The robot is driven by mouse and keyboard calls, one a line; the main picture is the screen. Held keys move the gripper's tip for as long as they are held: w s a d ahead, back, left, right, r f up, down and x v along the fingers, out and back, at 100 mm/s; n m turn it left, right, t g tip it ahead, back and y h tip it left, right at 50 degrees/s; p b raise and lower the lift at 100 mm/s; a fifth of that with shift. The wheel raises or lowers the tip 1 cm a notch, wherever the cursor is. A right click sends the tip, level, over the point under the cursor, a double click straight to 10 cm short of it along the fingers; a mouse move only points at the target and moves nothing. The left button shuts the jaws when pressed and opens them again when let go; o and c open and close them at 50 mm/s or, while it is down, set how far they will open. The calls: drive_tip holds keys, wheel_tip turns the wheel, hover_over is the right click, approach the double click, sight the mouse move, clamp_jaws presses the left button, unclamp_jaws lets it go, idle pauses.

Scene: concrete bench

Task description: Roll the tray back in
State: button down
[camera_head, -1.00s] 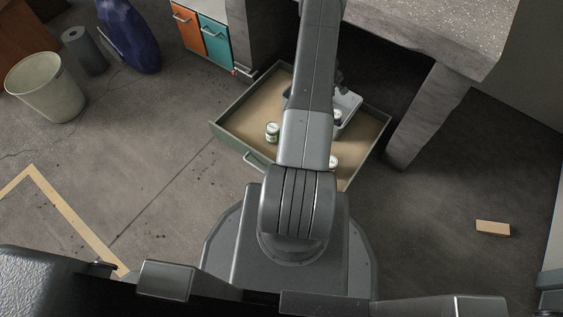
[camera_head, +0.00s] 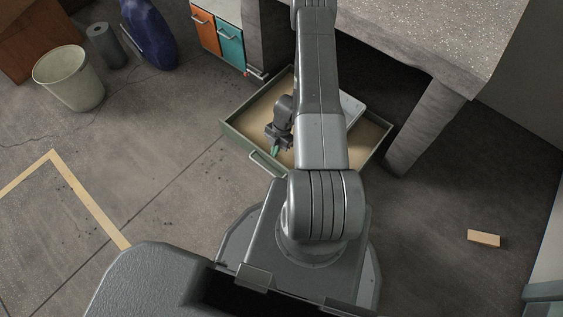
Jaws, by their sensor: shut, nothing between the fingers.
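The tray (camera_head: 236,136) is a wide, shallow green drawer with a tan floor, pulled out from under the concrete bench. A pale bar handle (camera_head: 264,163) is on its front wall. My gripper (camera_head: 274,152) is shut, with its tips over the front-left part of the tray, just behind the front wall and handle. I cannot tell its height above the tray floor. A grey-white bin (camera_head: 351,106) inside the tray shows partly to the right of my arm. My arm hides the middle of the tray and much of what lies in it.
The concrete bench (camera_head: 430,40) stands behind and right, its thick leg (camera_head: 425,125) near the tray's right side. A cabinet with orange and teal doors (camera_head: 231,46) is back left. A waste bin (camera_head: 70,80) stands far left. A wooden block (camera_head: 483,239) lies on open floor at right.

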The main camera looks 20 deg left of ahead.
sight(276, 162)
drive_tip(key=b+x, duration=0.2)
drive_tip(key=x, duration=0.3)
drive_tip(key=b+x, duration=0.2)
drive_tip(key=x, duration=0.3)
drive_tip(key=shift+s+d, duration=0.2)
drive_tip(key=shift+s, duration=0.05)
drive_tip(key=shift+w+d+r+b, duration=0.1)
drive_tip(key=shift+w+d+b, duration=0.15)
drive_tip(key=shift+w, duration=0.5)
drive_tip(key=shift+w+d+b, duration=0.1)
drive_tip(key=shift+w+d, duration=0.3)
drive_tip(key=shift+w, duration=0.3)
